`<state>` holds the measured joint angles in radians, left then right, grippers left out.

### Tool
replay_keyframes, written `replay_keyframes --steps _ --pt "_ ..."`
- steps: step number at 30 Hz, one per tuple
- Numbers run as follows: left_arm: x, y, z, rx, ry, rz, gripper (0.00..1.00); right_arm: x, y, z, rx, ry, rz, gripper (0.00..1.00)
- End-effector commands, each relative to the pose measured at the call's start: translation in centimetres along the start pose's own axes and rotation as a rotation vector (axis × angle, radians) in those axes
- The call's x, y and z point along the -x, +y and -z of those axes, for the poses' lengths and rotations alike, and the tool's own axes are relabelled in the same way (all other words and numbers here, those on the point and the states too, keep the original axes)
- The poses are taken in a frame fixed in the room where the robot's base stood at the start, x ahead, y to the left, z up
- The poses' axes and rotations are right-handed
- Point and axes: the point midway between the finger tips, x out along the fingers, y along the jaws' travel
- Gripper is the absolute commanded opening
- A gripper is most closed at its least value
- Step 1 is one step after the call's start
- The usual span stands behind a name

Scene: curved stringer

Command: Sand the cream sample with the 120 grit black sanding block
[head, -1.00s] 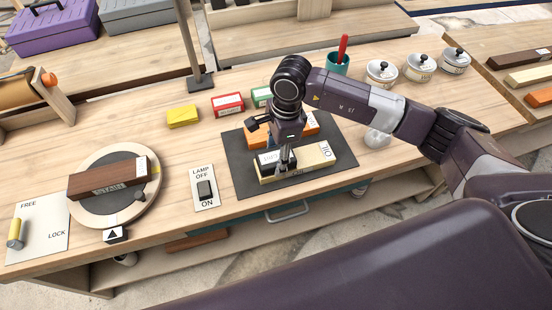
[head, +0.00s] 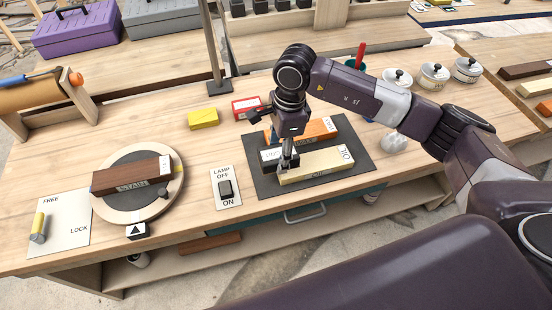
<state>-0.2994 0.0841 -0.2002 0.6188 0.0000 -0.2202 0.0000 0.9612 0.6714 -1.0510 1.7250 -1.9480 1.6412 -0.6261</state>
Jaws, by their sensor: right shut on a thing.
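The cream sample (head: 325,168), with an OIL label at its right end, lies on the dark mat (head: 352,150). My right gripper (head: 286,164) is shut on a black sanding block (head: 270,164) with a white label. The block is at the sample's left end and seems to overhang it; I cannot tell whether they touch. The fingers hide part of the block, and its grit marking is not readable. An orange sample (head: 320,129) lies behind the cream one on the mat. My left gripper is not in view.
A brown sample (head: 130,175) sits on a round turntable (head: 160,210) at the left. A lamp switch (head: 226,189) is left of the mat. Yellow (head: 203,118) and red (head: 246,107) boxes stand behind. Several lidded pots (head: 432,77) stand at the back right.

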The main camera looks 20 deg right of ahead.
Motion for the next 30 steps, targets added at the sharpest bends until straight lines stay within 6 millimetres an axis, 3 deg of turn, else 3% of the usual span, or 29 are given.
replay_keyframes --steps 12,30 --pt "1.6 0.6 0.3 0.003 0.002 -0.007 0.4 3.9 -0.6 0.2 -0.008 -0.001 0.003 0.24" --pt "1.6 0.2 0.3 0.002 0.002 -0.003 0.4 4.0 -0.6 0.2 -0.008 -0.001 0.002 0.24"
